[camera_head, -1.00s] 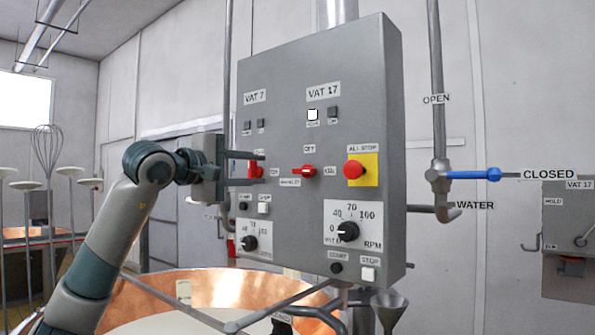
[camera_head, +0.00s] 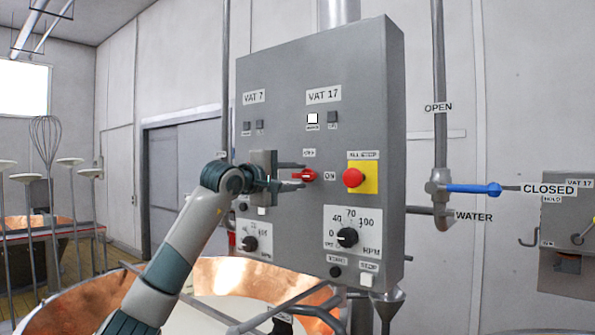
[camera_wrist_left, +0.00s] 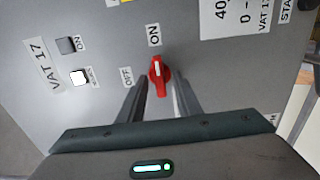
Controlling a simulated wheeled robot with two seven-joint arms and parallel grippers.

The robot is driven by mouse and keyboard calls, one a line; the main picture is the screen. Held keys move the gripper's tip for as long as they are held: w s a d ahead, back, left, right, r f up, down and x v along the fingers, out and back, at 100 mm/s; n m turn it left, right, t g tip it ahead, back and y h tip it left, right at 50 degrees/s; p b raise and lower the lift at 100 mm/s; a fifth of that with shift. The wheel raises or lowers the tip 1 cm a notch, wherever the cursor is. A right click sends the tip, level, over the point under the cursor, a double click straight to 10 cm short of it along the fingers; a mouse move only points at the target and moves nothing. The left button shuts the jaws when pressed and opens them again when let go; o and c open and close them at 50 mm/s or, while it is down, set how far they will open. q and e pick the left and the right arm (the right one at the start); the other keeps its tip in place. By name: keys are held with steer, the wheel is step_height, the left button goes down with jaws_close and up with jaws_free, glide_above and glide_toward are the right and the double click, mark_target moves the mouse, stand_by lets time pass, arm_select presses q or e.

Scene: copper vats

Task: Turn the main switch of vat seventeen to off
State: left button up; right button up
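The red main switch of vat 17 (camera_head: 307,175) sits on the grey panel (camera_head: 285,80), below the VAT 17 label. In the left wrist view the switch (camera_wrist_left: 159,75) has a white mark pointing to the ON label (camera_wrist_left: 153,35); the OFF label (camera_wrist_left: 127,77) is to one side. My left gripper (camera_head: 298,176) is open, with one finger above and one below the switch. In the wrist view its fingers (camera_wrist_left: 159,92) flank the knob with gaps on both sides; no contact shows. My right gripper is not in view.
A red all-stop button (camera_head: 353,177) on a yellow plate is right of the switch. An RPM dial (camera_head: 347,237) is below. A white lamp (camera_head: 312,118) is lit under VAT 17. My arm hides the vat 7 switch. A copper vat (camera_head: 235,275) stands below the panel.

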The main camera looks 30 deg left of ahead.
arm_select(q)
steer(key=shift+w, duration=0.4)
jaws_close()
